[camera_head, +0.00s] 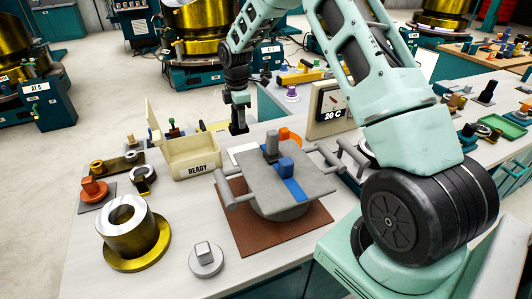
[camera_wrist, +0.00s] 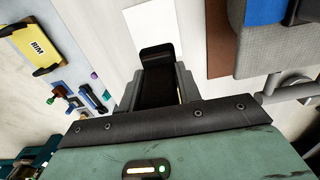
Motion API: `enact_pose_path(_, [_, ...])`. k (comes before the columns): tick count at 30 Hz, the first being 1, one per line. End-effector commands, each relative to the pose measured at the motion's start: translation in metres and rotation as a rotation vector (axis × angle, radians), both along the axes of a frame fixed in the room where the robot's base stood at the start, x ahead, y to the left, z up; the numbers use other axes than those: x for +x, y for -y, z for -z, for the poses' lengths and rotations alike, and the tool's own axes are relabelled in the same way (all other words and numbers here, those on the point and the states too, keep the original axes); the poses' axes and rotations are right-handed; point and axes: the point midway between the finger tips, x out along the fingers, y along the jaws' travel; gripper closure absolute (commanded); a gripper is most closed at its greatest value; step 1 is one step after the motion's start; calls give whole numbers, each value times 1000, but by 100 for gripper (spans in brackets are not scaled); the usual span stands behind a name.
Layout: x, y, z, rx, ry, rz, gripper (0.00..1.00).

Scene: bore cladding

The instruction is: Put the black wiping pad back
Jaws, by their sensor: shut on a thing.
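The black wiping pad (camera_wrist: 156,62) is between the fingers of my gripper (camera_wrist: 157,88) in the wrist view. My gripper is shut on it. In the head view my gripper (camera_head: 239,98) points down behind the grey plate, and the dark pad (camera_head: 238,122) hangs upright below it, right of the cream box marked READY (camera_head: 190,155). I cannot tell whether the pad's lower end touches the bench. A white sheet (camera_head: 244,155) lies on the bench in front of the pad; it also shows beyond the pad in the wrist view (camera_wrist: 150,28).
A grey plate (camera_head: 310,180) with handles, carrying blue blocks, stands on a brown mat (camera_head: 240,233). A metal ring on a gold flange (camera_head: 130,230) stands front left. A 20 C gauge box (camera_head: 333,105) is at right.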

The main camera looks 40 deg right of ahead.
Motion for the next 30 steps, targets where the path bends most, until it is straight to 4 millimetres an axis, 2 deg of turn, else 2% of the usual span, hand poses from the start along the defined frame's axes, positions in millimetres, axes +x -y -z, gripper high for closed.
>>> enact_pose_path(14, [3, 2, 3, -2, -1, -36, 100])
enact_pose_path(21, [2, 2, 38, -1, -4, -36, 100])
enact_pose_path(26, [3, 2, 53, -1, -2, -36, 100])
enact_pose_path(30, [2, 2, 73, -1, -3, -36, 100])
